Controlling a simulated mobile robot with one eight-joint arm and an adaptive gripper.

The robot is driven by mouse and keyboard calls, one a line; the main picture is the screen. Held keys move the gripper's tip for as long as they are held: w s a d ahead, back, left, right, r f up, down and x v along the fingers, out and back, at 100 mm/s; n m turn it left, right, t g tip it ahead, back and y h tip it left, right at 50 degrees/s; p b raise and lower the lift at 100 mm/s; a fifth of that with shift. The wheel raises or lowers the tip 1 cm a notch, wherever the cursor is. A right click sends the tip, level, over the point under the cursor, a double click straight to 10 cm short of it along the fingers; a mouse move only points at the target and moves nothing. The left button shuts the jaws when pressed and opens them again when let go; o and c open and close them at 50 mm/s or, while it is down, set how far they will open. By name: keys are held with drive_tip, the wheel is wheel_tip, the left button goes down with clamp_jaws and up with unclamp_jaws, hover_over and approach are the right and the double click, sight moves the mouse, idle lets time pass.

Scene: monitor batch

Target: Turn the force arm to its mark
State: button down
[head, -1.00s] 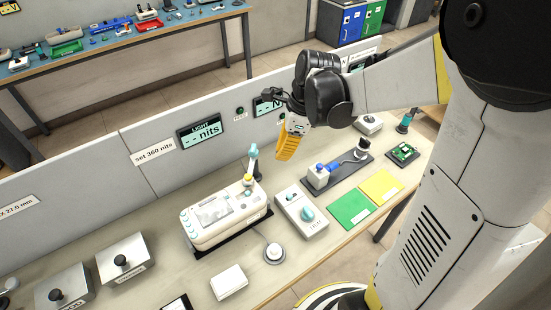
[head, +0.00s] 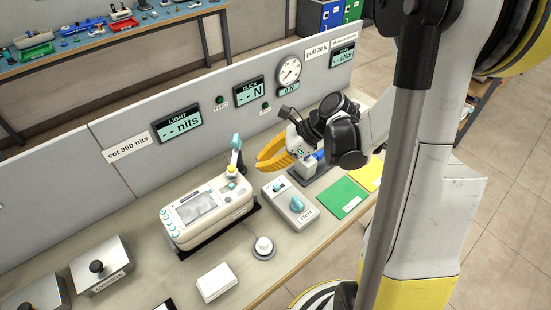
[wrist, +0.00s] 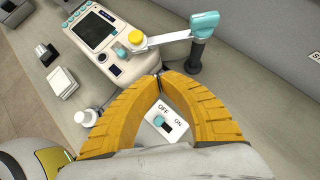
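What looks like the force arm is a pale bar with a teal handle (wrist: 205,22) on a short black post, in the wrist view. The bar runs left to a yellow round knob (wrist: 136,37) at the edge of the white monitor unit. In the head view the teal-topped post (head: 236,143) stands behind the white unit (head: 190,238). I cannot make out a mark. My gripper's yellow fingers (wrist: 160,75) meet at their tips and hold nothing visible. In the head view my gripper (head: 260,163) points left, just right of the post and apart from it.
A white box with a teal knob (head: 306,220) and a round white button (head: 263,246) stand in front. Green (head: 342,197) and yellow mats lie to the right. The grey partition (head: 60,185) with displays runs behind.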

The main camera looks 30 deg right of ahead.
sight(231, 168)
drive_tip(key=shift+w+a+f+b, duration=0.1)
drive_tip(key=shift+w+a+b, duration=0.2)
drive_tip(key=shift+a, duration=0.4)
drive_tip(key=shift+w+a+f+b, duration=0.1)
drive_tip(key=shift+w+a, duration=0.35)
drive_tip(key=shift+a, duration=0.25)
drive_tip(key=shift+w+a+f+b, duration=0.15)
drive_tip(key=shift+w+a, duration=0.2)
drive_tip(key=shift+a, duration=0.35)
drive_tip(key=shift+w+a, duration=0.25)
drive_tip(key=shift+a, duration=0.4)
